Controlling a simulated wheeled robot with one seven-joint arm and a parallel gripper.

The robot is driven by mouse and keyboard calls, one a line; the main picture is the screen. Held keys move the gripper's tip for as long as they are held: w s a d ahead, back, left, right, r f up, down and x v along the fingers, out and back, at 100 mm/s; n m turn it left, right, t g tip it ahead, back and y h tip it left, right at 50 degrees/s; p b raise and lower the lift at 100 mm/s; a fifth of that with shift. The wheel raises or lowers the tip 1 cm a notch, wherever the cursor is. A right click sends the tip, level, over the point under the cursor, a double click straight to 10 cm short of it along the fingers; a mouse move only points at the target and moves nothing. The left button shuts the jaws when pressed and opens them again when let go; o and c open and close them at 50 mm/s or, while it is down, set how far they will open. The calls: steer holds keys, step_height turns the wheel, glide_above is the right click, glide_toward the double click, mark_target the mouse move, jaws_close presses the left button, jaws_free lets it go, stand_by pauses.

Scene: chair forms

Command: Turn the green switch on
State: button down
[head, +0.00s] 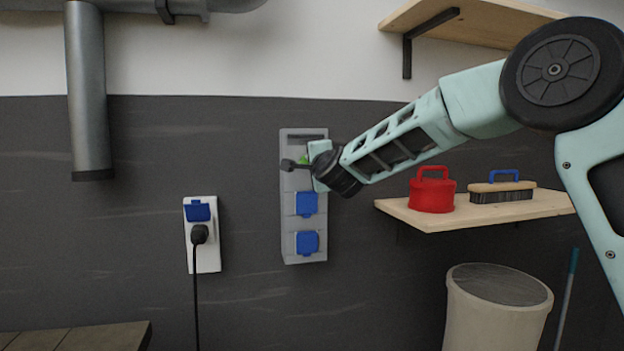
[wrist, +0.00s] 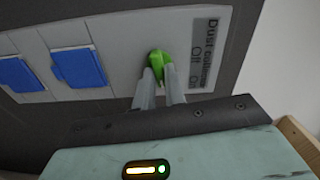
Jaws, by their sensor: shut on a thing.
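The green switch (wrist: 157,67) is a small knob on a grey wall panel (head: 290,243), below a dark label strip that reads roughly "Dust collector", "Off" and "On". In the wrist view my gripper (wrist: 158,80) has both fingers close around the knob, shut on it. In the head view my gripper (head: 303,163) is at the upper part of the panel, and only a bit of green shows beside it. The hand hides most of the switch there. The knob's exact angle against the label is hard to tell.
Two blue socket covers (head: 306,204) (head: 307,243) sit lower on the panel. A white outlet (head: 207,257) with a plugged black cord is to the left. A shelf (head: 475,215) with a red container (head: 432,192) and a brush (head: 502,190) lies right, below my arm.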

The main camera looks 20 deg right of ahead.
steer(key=shift+f+m+b, duration=0.15)
steer(key=shift+m+b, duration=0.7)
steer(key=shift+m, duration=0.05)
steer(key=c, duration=1.5)
jaws_free()
steer(key=shift+o, duration=0.2)
steer(key=s+b, duration=0.4)
steer(key=s, duration=1.3)
steer(key=shift+s, duration=0.2)
